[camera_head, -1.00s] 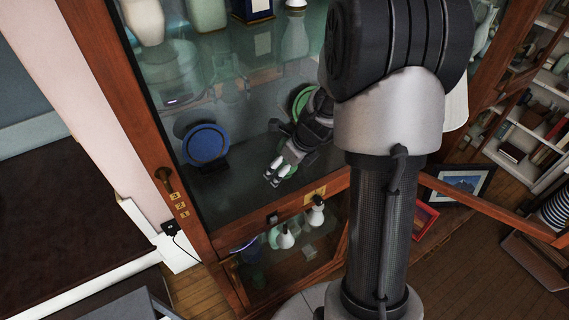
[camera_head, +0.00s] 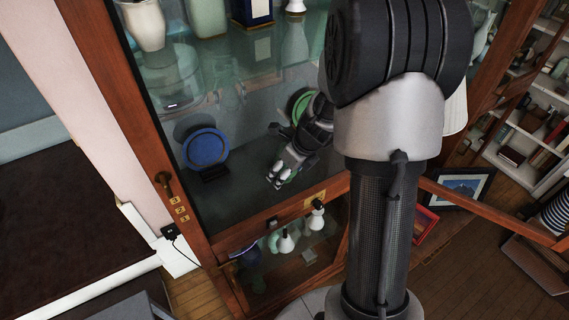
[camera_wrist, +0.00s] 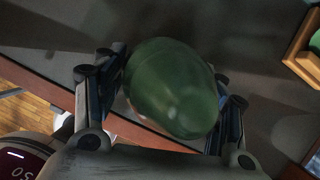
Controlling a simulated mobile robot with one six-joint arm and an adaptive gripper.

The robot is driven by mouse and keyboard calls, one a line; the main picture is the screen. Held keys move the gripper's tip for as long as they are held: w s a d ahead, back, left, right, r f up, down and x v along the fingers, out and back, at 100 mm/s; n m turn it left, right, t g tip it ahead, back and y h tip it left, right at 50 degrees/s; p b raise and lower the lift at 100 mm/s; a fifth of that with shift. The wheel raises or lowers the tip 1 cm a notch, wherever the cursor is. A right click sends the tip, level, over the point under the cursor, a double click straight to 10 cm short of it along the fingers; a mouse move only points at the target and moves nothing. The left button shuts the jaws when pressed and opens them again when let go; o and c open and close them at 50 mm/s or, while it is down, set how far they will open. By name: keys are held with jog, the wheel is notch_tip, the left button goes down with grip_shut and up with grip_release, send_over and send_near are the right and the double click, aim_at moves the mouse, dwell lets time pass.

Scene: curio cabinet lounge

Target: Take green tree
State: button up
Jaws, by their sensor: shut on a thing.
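The green tree shows in the wrist view as a smooth, rounded green object (camera_wrist: 172,88). It sits between the two fingers of my gripper (camera_wrist: 165,95), one finger on each side. In the head view my gripper (camera_head: 279,180) is inside the cabinet, low over the dark shelf near its front edge. My gripper is shut on the green tree. I cannot tell whether its base touches the shelf.
A blue plate (camera_head: 206,147) stands on the same shelf to the left. A green round plate (camera_head: 302,104) stands behind my wrist. The wooden cabinet frame (camera_head: 133,120) borders the left side. White bottle-like pieces (camera_head: 286,241) stand on the shelf below.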

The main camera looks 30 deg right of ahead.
jog(key=shift+r, duration=0.1)
jog(key=shift+s+r+p, duration=0.2)
jog(key=shift+r+p, duration=0.25)
jog(key=shift+p, duration=0.1)
notch_tip(320, 180, up, 7)
jog(key=p, duration=0.4)
jog(key=shift+f, duration=0.2)
jog(key=s+b, duration=0.5)
jog(key=s, duration=1.4)
jog(key=shift+s+d+f+b, duration=0.3)
jog(key=shift+f+b, duration=0.1)
